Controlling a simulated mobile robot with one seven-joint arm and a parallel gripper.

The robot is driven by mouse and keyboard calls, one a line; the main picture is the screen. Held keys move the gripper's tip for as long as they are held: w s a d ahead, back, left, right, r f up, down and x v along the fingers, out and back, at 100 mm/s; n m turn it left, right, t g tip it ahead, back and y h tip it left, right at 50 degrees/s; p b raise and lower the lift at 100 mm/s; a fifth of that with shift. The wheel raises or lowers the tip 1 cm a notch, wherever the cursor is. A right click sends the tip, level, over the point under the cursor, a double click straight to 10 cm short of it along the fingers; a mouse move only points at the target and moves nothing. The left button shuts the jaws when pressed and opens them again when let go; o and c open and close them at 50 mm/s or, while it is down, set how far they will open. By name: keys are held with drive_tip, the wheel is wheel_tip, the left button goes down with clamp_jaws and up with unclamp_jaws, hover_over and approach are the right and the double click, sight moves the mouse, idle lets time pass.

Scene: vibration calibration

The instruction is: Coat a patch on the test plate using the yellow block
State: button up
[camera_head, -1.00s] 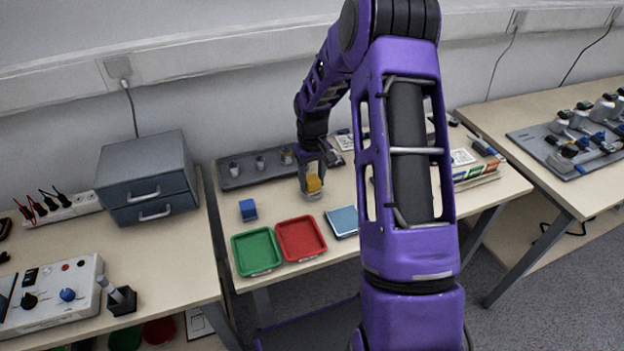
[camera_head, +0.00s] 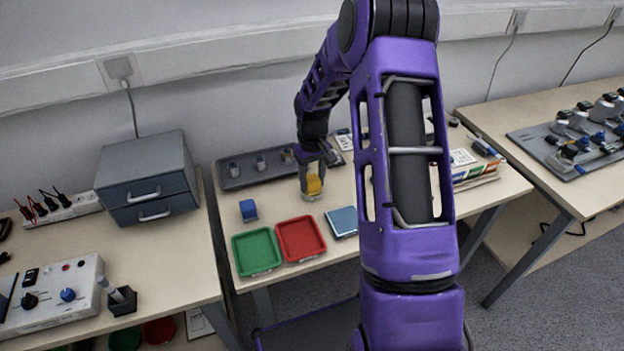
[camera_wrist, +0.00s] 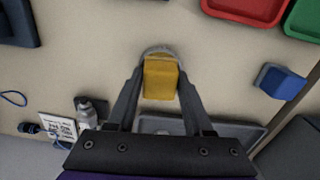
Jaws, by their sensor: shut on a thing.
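My gripper (camera_wrist: 160,88) is shut on the yellow block (camera_wrist: 160,78), with one finger on each side. The block also shows in the head view (camera_head: 313,185), low over the table. A small round pale dish (camera_wrist: 157,50) shows just past the block's end; the block is at or in it, and I cannot tell whether they touch. A flat plate with a light blue top (camera_head: 343,220), likely the test plate, lies to the right of the red tray; a dark corner (camera_wrist: 18,22) in the wrist view may be part of it.
A red tray (camera_head: 321,251) and a green tray (camera_head: 238,262) lie at the table's front. A blue block-like item (camera_head: 248,210) stands behind the green tray. A grey rack (camera_head: 232,182) with small cups is at the back. A small bottle (camera_wrist: 86,112) stands near my gripper's left side.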

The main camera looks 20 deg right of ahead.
sight(312, 178)
drive_tip(key=shift+r+p, duration=2.15)
drive_tip(key=shift+r, duration=1.3)
